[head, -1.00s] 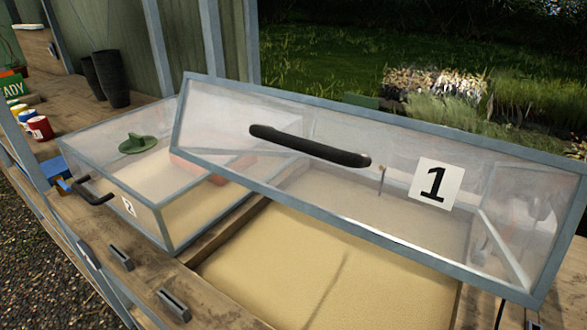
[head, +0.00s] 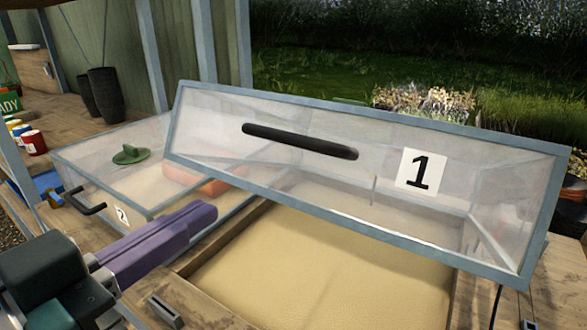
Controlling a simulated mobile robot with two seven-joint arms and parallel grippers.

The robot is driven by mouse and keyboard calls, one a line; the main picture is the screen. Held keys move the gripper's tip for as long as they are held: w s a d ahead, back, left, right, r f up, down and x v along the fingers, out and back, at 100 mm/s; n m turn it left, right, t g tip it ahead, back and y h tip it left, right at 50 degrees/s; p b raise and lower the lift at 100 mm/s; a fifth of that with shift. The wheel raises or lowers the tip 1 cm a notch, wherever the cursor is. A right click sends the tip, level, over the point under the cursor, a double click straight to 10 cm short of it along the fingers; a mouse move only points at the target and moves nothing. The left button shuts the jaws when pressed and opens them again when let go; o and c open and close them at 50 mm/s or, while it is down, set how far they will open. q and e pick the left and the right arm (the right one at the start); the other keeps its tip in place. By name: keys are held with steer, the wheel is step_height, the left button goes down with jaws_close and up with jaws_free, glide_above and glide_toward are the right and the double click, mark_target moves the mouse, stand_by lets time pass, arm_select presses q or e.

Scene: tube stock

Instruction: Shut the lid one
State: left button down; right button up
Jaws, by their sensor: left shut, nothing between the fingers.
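Lid one (head: 385,199) is a clear panel with a grey frame, a black bar handle (head: 300,141) and a white label with a black 1 (head: 421,172). It stands raised and tilted over an open bed of sand (head: 310,260). My left gripper (head: 208,214) has purple fingers, shut and empty. In the picture it lies left of lid one and below its handle, in front of the lid marked 2; its exact height I cannot tell. My right gripper is not in view.
The lid marked 2 (head: 65,177) is down at the left, with a black handle (head: 84,202) and a green object (head: 130,155) on or under it. Red tins and dark pots (head: 105,95) stand further back. The sand bed's front is open.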

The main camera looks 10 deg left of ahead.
arm_select(q)
steer(key=r+t, duration=0.2)
steer(key=r+h+p, duration=0.1)
glide_above(246, 174)
steer(key=s+d, duration=0.3)
steer(key=s, duration=0.2)
steer(key=shift+s+a+f, duration=0.15)
steer(key=shift+s+f, duration=0.3)
steer(key=shift+f, duration=0.3)
steer(key=shift+s+a+f, duration=0.1)
steer(key=shift+s+f, duration=0.35)
steer(key=shift+f, duration=0.3)
